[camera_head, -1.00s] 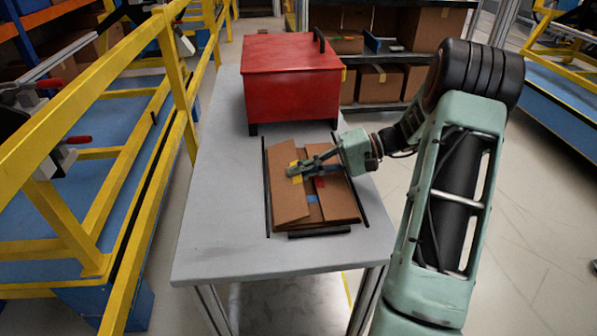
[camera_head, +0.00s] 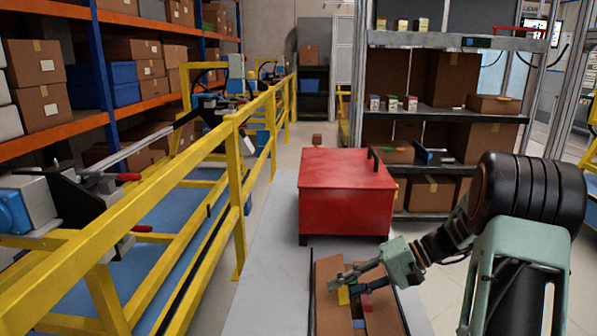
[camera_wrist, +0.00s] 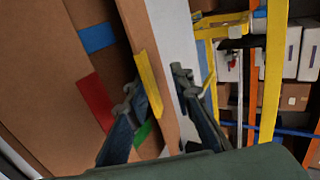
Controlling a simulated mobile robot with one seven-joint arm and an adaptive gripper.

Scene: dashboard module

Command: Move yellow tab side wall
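In the wrist view the yellow tab (camera_wrist: 149,82) runs along a brown cardboard panel (camera_wrist: 133,22). My gripper (camera_head: 345,284) is at this wall. In the wrist view my gripper (camera_wrist: 156,87) is open, with one finger on each side of the tabbed panel. A gap shows beside the right finger; contact at the left finger is unclear.
Red (camera_wrist: 90,100), blue (camera_wrist: 97,37) and green (camera_wrist: 143,133) tabs mark other parts of the box. A yellow railing (camera_head: 235,190) runs along the left, and shelving (camera_head: 445,120) stands behind.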

